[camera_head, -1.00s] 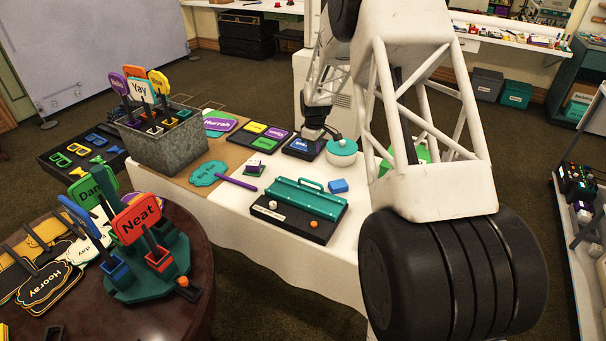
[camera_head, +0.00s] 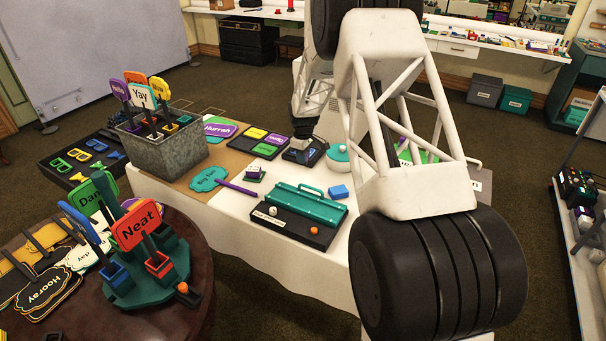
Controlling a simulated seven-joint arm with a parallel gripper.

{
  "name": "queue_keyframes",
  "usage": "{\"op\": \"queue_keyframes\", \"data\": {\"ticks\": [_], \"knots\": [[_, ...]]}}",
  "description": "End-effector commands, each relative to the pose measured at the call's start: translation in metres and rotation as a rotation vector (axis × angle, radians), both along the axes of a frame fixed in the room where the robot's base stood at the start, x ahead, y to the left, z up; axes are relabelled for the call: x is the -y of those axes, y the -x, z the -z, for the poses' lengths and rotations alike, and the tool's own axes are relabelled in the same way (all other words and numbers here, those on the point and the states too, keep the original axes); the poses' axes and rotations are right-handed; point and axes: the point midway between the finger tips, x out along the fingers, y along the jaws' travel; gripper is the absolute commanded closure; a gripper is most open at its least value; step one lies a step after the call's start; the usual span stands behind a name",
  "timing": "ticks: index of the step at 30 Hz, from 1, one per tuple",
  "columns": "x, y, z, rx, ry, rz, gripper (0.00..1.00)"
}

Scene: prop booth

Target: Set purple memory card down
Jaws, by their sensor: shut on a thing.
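My gripper (camera_head: 302,143) is small and dark in the head view, at the end of my white arm, over the upper part of a black tray (camera_head: 318,154) on the white table. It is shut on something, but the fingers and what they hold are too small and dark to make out. I cannot clearly pick out a purple memory card there; it may be hidden by the gripper. A blue card (camera_head: 295,155) shows in the tray just below the gripper. I cannot tell whether the gripper touches the tray.
A round teal box (camera_head: 338,152) stands close right of the tray. Left lies a board of coloured cards (camera_head: 259,141). In front are a small purple-and-green item (camera_head: 254,173), a teal-lidded case (camera_head: 308,202) and a blue block (camera_head: 339,191). A metal planter (camera_head: 165,150) holds signs.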

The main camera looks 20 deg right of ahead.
Motion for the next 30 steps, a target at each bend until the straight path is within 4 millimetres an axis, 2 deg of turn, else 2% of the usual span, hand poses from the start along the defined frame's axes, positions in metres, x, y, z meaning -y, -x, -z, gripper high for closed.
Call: {"op": "queue_keyframes", "data": {"ticks": [3, 7, 21, 30], "knots": [[0.000, 0.000, 0.019, -0.001, 0.000, 0.000, 1.00], [0.000, 0.000, 0.032, -0.001, 0.000, 0.000, 1.00], [0.000, 0.000, 0.039, -0.001, -0.001, 0.000, 1.00], [0.000, 0.000, 0.067, -0.001, 0.000, 0.000, 1.00]]}}
